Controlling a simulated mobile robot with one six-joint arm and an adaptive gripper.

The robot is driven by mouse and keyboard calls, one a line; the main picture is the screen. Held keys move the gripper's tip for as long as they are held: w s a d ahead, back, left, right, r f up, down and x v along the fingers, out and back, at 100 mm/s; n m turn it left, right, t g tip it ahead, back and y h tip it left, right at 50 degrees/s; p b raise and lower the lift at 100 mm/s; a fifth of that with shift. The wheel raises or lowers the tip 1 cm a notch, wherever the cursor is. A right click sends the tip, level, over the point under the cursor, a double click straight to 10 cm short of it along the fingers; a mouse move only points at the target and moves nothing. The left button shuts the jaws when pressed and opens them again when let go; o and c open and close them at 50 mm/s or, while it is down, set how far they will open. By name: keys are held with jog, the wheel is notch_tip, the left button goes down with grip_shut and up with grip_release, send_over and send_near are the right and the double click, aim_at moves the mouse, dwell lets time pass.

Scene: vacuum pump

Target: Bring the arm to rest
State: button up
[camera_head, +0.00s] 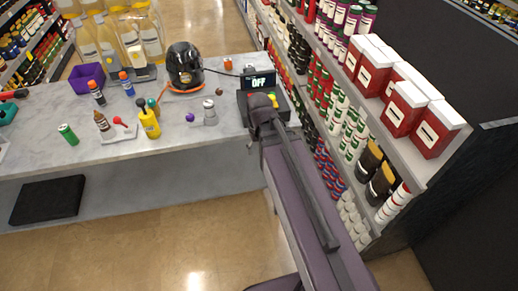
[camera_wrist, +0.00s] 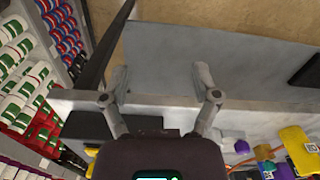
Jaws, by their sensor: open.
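My gripper (camera_wrist: 160,78) is open in the wrist view, with its two fingers spread wide and nothing between them. The counter's pale front edge (camera_wrist: 260,104) runs across behind the fingers. In the head view my purple-grey arm reaches up from the bottom right to the right end of the marble counter (camera_head: 105,165). Its dark wrist end (camera_head: 262,113) is right by a black box (camera_head: 245,100) with a display reading OFF (camera_head: 258,82). I cannot tell whether they touch. The gripper's fingers are not clear there.
The counter holds a black dome (camera_head: 185,62) with an orange ring, a yellow bottle (camera_head: 149,122), a green can (camera_head: 68,134) and a purple bin (camera_head: 87,78). Stocked shelves (camera_head: 390,130) stand close on the arm's right. Open floor (camera_head: 190,245) lies in front of the counter.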

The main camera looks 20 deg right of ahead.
dwell(0.3)
jog(key=shift+s+d+m, duration=0.3)
jog(key=shift+s+m, duration=0.05)
jog(key=shift+s, duration=0.25)
jog(key=shift+s+d+m, duration=0.25)
jog(key=shift+s+m, duration=0.1)
jog(key=shift+s, duration=0.2)
jog(key=shift+c, duration=0.2)
